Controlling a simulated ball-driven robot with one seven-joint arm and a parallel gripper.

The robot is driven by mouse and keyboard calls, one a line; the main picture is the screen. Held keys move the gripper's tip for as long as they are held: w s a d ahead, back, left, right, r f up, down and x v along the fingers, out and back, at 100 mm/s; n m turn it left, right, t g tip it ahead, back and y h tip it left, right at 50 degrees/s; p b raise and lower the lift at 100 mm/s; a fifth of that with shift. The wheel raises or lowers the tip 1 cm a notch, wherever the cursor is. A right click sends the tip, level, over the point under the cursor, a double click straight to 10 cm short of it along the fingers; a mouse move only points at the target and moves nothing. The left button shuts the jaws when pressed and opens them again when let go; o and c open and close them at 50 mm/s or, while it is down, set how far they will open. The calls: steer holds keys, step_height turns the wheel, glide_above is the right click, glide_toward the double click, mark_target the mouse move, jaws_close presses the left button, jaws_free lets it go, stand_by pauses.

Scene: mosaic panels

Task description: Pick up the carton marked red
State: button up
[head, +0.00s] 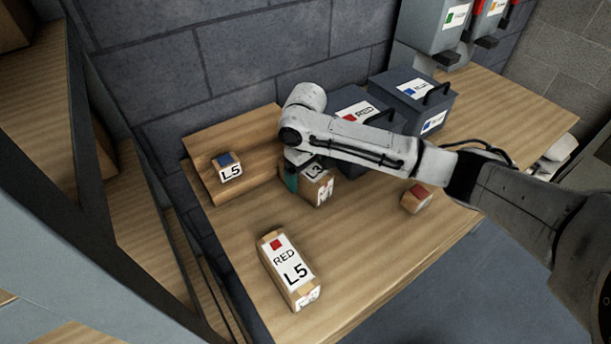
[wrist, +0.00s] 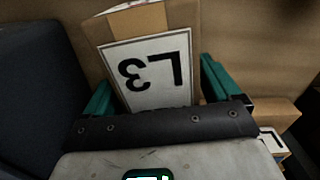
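A tall carton marked RED and L5, with a red square (head: 287,268), lies on the wooden table near its front left edge. My gripper (head: 303,180) is away from it, further back, at a carton labelled L3 (head: 319,190). The arm partly hides the L3 carton. In the wrist view, the L3 carton (wrist: 150,70) sits between the green fingers of my gripper (wrist: 158,88). The fingers are wide apart, one on each side; firm contact is not visible. A small carton with a red mark (head: 416,199) stands right of them, below my forearm.
A small carton with a blue mark and L5 (head: 229,167) sits on a raised wooden step (head: 255,135). Dark bins labelled RED (head: 352,103) and BLUE (head: 412,98) stand at the back. A shelf rack (head: 90,170) is at left. The table between the cartons is clear.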

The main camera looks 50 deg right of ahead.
steer(key=c, duration=1.5)
steer(key=shift+r, duration=0.1)
